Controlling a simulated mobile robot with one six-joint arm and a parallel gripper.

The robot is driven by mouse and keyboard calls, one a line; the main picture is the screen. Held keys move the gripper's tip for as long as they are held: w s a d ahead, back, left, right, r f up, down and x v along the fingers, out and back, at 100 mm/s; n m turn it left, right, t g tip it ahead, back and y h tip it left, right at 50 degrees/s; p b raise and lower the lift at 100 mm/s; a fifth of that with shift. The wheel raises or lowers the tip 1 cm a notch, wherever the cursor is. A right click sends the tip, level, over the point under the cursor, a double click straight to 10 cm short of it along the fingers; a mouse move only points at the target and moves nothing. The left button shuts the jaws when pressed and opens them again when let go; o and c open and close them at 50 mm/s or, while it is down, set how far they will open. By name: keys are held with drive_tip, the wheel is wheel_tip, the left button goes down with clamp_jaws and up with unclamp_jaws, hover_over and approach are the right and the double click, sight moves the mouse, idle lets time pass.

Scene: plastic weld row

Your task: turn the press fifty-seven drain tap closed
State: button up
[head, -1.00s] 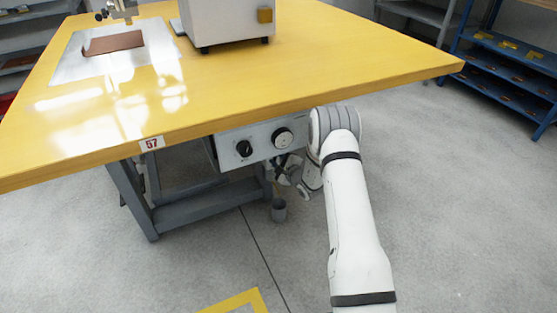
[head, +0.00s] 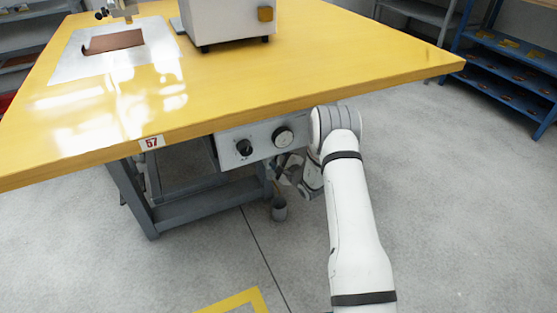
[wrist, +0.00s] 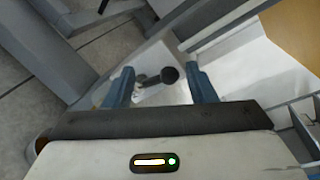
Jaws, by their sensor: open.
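In the wrist view, a dark lever with a round knob end (wrist: 168,75), which looks like the drain tap's handle, lies between the fingers of my gripper (wrist: 160,72). The gripper is open, with a blue-grey finger on each side. A pale surface lies behind the lever. In the head view, the press table (head: 300,85) bears a 57 label (head: 152,142). My gripper is beneath its front edge, mostly hidden by my arm, and the tap cannot be made out clearly there.
A grey control panel (head: 262,150) with two dials hangs under the tabletop beside my arm. A grey cup (head: 279,209) stands on the floor below. Dark table legs (head: 135,195) are at left. A blue shelf rack (head: 510,70) stands at the right, with open floor before it.

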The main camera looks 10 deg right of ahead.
drive_tip(key=p+v, duration=0.3)
drive_tip(key=v, duration=0.4)
drive_tip(key=shift+s+d, duration=0.2)
drive_tip(key=shift+s, duration=0.15)
